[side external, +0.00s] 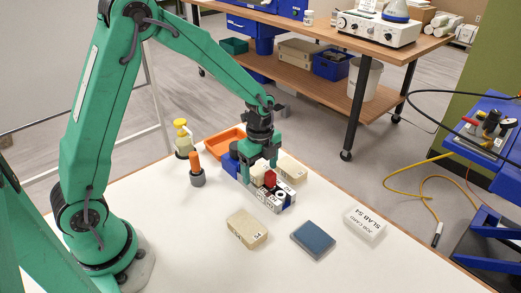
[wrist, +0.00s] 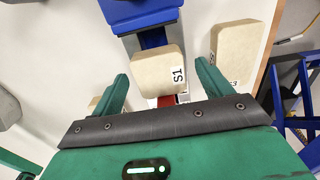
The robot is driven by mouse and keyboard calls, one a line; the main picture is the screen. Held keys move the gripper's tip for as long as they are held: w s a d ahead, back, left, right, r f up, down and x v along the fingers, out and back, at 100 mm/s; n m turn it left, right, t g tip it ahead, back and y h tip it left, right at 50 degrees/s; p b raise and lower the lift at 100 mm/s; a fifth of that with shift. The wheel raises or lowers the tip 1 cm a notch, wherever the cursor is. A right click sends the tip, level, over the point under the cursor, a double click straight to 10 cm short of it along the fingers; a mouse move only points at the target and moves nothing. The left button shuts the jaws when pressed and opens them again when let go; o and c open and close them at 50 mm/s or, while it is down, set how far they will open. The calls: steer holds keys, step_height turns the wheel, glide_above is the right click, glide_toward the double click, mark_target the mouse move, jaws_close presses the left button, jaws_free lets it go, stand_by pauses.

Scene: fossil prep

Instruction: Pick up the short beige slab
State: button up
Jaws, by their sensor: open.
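A beige slab labelled S1 (wrist: 158,72) sits on a blue holder (wrist: 150,17) in the wrist view and looks shorter than the beige slab labelled S3 (wrist: 228,50) to its right. My gripper (wrist: 163,84) is open, with one finger on each side of S1. In the side external view my gripper (side external: 262,163) is low over the holder, and its fingers partly hide the beige slab (side external: 258,172) there. A red part (side external: 270,178) stands at the holder's front. I cannot tell whether the fingers touch the slab.
Another beige slab (side external: 247,229) lies on the white table in front, beside a dark blue block (side external: 313,239). A white job card block (side external: 365,223) is at the right. An orange tray (side external: 222,143), a yellow-topped bottle (side external: 183,138) and an orange-handled tool (side external: 196,170) stand behind and left.

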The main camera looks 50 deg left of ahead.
mark_target(261, 171)
stand_by(0.4)
steer(key=c, duration=1.2)
steer(key=shift+r, duration=0.1)
steer(key=shift+r, duration=0.5)
step_height(261, 171, up, 3)
steer(key=shift+d+r, duration=0.15)
steer(key=s+d+r, duration=0.2)
steer(key=d, duration=0.1)
steer(key=s+d+r, duration=0.2)
steer(key=d, duration=0.1)
steer(key=s+d+r, duration=0.2)
steer(key=d, duration=0.1)
steer(key=shift+s+d+r, duration=0.15)
steer(key=shift+d+r, duration=0.1)
steer(key=shift+r, duration=0.05)
steer(key=c, duration=0.3)
